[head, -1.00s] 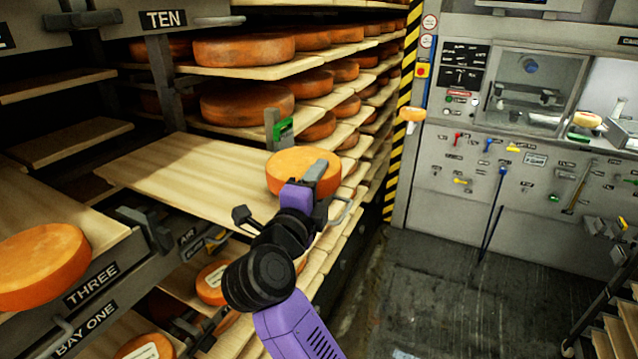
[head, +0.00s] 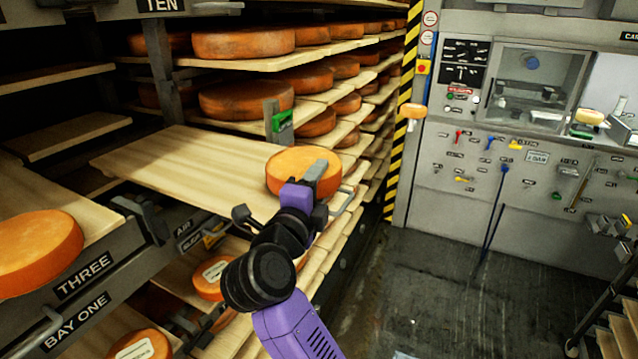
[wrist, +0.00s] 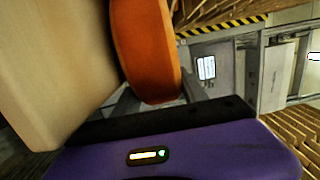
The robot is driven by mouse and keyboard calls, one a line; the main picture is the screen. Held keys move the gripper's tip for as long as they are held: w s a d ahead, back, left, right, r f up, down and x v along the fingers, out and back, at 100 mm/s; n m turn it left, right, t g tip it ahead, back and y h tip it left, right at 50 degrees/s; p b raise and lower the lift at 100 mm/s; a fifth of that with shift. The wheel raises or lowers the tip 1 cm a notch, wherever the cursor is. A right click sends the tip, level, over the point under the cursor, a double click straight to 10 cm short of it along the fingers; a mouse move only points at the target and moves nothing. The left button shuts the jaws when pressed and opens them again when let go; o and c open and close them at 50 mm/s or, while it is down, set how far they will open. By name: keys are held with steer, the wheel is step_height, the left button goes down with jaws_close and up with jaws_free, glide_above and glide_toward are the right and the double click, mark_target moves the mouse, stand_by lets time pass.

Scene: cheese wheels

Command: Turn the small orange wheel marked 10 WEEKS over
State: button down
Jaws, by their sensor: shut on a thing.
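An orange cheese wheel (head: 298,168) is at the front right end of the pale pulled-out board (head: 195,175). Its broad top face shows and no marking is readable on it. My gripper (head: 316,184) is shut on the near edge of this wheel. In the wrist view the wheel (wrist: 146,50) stands between the grey fingers, with its broad side close to the pale board (wrist: 55,70). I cannot tell whether it rests on the board or is just clear of it. The fingertips are partly hidden by the wheel.
A larger orange wheel (head: 38,250) lies on the left shelf. Wheels with white labels (head: 207,278) (head: 140,345) lie on lower shelves, their text unreadable. Racks of wheels (head: 245,100) stand behind. A green-tipped bracket (head: 280,122) rises behind the held wheel. The floor (head: 440,290) at right is open.

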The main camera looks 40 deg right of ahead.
stand_by(0.4)
steer(key=c, duration=0.6)
jaws_free()
steer(key=shift+f, duration=0.1)
steer(key=shift+o, duration=0.2)
steer(key=shift+f, duration=0.25)
steer(key=b+v, duration=0.1)
steer(key=v, duration=0.6)
steer(key=shift+s+a+r+b, duration=0.2)
steer(key=shift+a+b, duration=0.1)
steer(key=shift+a, duration=0.05)
